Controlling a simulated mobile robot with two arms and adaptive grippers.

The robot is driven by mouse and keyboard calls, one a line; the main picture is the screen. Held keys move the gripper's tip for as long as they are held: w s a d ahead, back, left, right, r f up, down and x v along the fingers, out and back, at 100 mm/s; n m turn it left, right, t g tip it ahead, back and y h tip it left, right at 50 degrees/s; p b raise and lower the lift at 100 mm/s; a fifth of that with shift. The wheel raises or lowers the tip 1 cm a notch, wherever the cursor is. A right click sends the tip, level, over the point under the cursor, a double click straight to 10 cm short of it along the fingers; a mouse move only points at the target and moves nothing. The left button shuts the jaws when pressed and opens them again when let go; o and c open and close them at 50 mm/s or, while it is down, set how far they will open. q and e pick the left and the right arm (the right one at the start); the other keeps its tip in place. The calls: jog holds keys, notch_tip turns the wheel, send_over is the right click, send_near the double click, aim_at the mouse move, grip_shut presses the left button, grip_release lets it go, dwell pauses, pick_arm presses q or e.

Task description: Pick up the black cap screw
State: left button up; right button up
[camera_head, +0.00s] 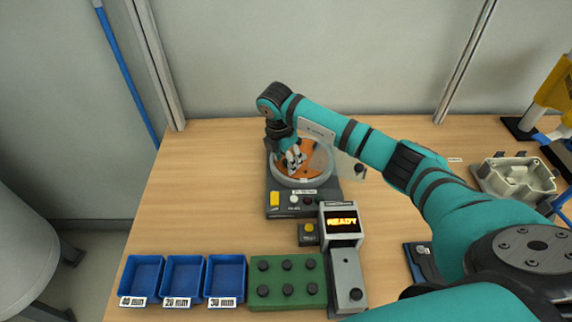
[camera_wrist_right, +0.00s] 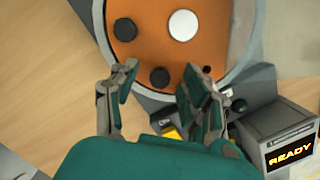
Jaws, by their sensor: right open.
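My right gripper (camera_head: 293,157) is over the orange disc (camera_head: 303,172) of the round feeder on the table. In the right wrist view, its fingers (camera_wrist_right: 158,82) are open and apart. A black round piece (camera_wrist_right: 159,77) lies on the orange disc between the fingertips, seen from above, with nothing gripping it. Another black round piece (camera_wrist_right: 125,29), a white round piece (camera_wrist_right: 183,25) and a small black dot (camera_wrist_right: 207,69) also show on the disc. I cannot tell for sure which is the cap screw. My left gripper is not in view.
Grey feeder rim (camera_wrist_right: 243,62) surrounds the disc. A display reading READY (camera_head: 342,222) stands in front. Blue bins (camera_head: 184,257) and a green block with black knobs (camera_head: 288,301) line the front. A grey housing (camera_head: 517,179) is at right. The table's left side is clear.

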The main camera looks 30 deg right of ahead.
aim_at(285, 162)
jog(key=c, duration=0.9)
jog(key=shift+r, duration=0.1)
jog(key=shift+r, duration=0.2)
notch_tip(285, 162, up, 3)
jog(key=shift+s+a+f+b, duration=0.15)
jog(key=shift+b, duration=0.95)
jog(key=s+a+b, duration=0.1)
jog(key=s+a, duration=0.3)
jog(key=s, duration=0.1)
jog(key=s+a+b, duration=0.1)
jog(key=s+a, duration=0.1)
jog(key=s, duration=0.1)
jog(key=shift+r+b, duration=0.3)
jog(key=shift+r, duration=0.1)
jog(key=shift+s+a+r, duration=0.25)
jog(key=shift+s+a, duration=0.6)
jog(key=shift+s, duration=0.3)
jog(key=shift+s+a+r, duration=0.2)
jog(key=shift+s+a, duration=0.6)
jog(key=shift+s, duration=0.3)
